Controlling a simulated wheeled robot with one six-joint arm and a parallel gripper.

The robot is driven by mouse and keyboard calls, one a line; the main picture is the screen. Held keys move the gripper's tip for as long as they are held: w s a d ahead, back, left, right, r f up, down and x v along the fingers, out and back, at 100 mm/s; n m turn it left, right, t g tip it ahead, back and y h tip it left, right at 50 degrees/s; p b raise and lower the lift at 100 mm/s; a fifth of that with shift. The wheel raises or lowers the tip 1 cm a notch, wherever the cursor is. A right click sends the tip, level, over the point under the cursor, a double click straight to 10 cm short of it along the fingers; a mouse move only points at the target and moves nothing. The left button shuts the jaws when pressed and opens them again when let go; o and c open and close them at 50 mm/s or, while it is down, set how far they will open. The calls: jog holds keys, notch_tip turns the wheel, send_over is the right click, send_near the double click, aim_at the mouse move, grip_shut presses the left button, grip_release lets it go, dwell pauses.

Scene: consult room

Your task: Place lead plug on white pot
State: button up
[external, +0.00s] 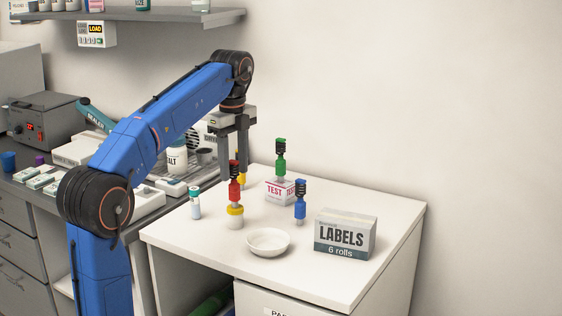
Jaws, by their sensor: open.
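The red plug (235,189) stands upright on a small white pot with a yellow top (235,217). The green plug (280,165) stands on a TEST box (279,192). The blue plug (300,213) stands on the table, right of the pot. A yellow plug (241,176) is mostly hidden behind the red one. My gripper (234,172) points down, open, its fingers by the red and yellow plugs. I cannot tell if either plug is between them. A shallow white dish (268,240) sits in front, empty.
A LABELS box (345,237) stands on the right of the table (376,213). A small vial (195,204) stands near the left edge. A cluttered bench (90,193) with a grey instrument (44,120) is at left. A wall shelf (150,15) is above. The table's back right is clear.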

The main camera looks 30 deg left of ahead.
notch_tip(320, 180, up, 7)
jog(key=shift+r, duration=0.15)
jog(key=shift+a, duration=0.1)
dwell(0.5)
